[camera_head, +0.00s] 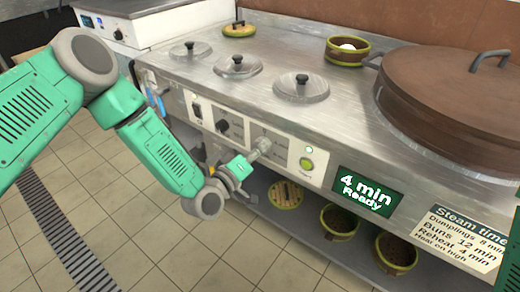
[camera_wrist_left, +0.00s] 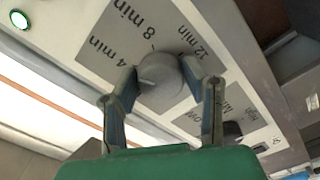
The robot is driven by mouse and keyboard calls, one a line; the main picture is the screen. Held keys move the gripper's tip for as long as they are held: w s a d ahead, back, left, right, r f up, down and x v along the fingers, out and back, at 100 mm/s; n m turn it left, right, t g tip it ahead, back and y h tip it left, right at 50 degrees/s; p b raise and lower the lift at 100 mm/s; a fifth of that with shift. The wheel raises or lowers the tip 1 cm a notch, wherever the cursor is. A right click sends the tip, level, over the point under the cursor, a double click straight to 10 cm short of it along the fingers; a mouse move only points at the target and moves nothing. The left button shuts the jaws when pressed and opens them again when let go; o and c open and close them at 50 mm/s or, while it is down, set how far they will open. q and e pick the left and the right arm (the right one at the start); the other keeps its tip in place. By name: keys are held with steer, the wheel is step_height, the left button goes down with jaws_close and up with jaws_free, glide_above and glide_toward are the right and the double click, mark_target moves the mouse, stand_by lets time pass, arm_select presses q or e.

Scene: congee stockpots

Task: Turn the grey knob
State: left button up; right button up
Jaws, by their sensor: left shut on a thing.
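The grey knob (camera_wrist_left: 160,84) sits on the pale control panel of the counter, with the labels 4 min, 8 min and 12 min around it in the left wrist view. A pale mark shows on its left side, toward the 4 min label. My left gripper (camera_wrist_left: 160,92) has one finger on each side of the knob and is shut on it. In the head view my left gripper (camera_head: 254,153) reaches the panel front, and the knob (camera_head: 264,145) shows at its tips. My right gripper is out of view.
A black knob (camera_head: 222,126) and a lit green button (camera_head: 307,163) flank the grey knob. A display (camera_head: 367,190) reads "4 min Ready". Lidded pots (camera_head: 301,87) and a large brown lid (camera_head: 450,100) are on top. Baskets (camera_head: 340,220) stand on the shelf below.

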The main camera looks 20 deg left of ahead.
arm_select(q)
steer(key=shift+w+a+r+n, duration=0.15)
steer(key=shift+w+a+n, duration=0.1)
steer(key=shift+n, duration=0.15)
steer(key=o, duration=1.1)
steer(key=shift+s, duration=0.2)
steer(key=v, duration=1.1)
steer(key=shift+s+a+f, duration=0.1)
steer(key=shift+s+f, duration=0.1)
steer(key=shift+s, duration=0.15)
